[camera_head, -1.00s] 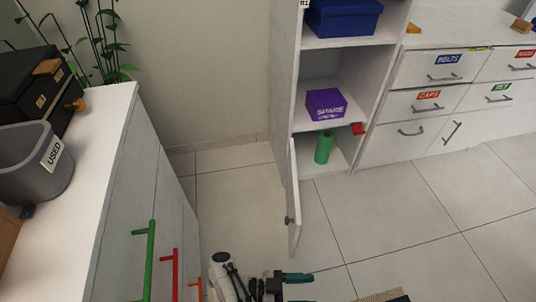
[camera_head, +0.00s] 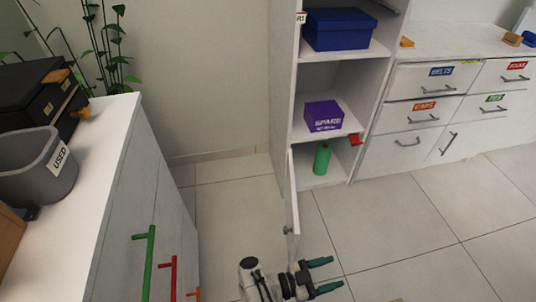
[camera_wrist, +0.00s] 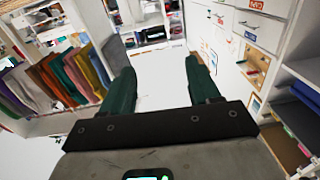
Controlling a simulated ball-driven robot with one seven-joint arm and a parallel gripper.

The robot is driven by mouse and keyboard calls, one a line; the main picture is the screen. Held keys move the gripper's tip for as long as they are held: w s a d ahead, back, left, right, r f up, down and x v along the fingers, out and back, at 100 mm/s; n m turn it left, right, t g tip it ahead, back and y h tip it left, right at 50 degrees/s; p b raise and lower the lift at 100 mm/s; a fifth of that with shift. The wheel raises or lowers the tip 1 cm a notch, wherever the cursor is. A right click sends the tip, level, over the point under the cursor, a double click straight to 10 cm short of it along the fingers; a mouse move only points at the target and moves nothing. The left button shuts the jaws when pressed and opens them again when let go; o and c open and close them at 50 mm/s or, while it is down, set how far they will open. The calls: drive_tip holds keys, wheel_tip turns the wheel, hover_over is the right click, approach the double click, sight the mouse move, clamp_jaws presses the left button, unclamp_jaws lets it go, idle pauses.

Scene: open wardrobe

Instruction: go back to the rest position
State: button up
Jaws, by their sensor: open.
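My gripper (camera_head: 326,275) is at the bottom middle of the head view, above the tiled floor and close to the open lower wardrobe door (camera_head: 292,208). Its two green fingers are spread apart with nothing between them. In the wrist view the gripper (camera_wrist: 161,75) also shows open and empty, with floor and furniture far beyond the fingers. Most of my arm is outside the head view.
The wardrobe holds a blue box (camera_head: 340,30), a purple box (camera_head: 323,116) and a green cylinder (camera_head: 321,158). White drawers (camera_head: 410,115) stand at right. A white counter (camera_head: 100,130) with a grey bin (camera_head: 40,165) is at left. Floor between is clear.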

drive_tip(key=w+d+r+n+t+y, duration=0.3)
drive_tip(key=w+d+n+t+y, duration=0.15)
drive_tip(key=w+t, duration=0.3)
drive_tip(key=w+d+r+n+t+y, duration=0.4)
drive_tip(key=w+d+t+y, duration=0.15)
drive_tip(key=w, duration=0.35)
drive_tip(key=s+n+g+y, duration=0.7)
drive_tip(key=s+g, duration=0.9)
drive_tip(key=s, duration=2)
wheel_tip(320, 180, up, 20)
drive_tip(key=s+p, duration=0.1)
drive_tip(key=p, duration=1.7)
drive_tip(key=shift+s+d, duration=0.35)
drive_tip(key=shift+d, duration=0.05)
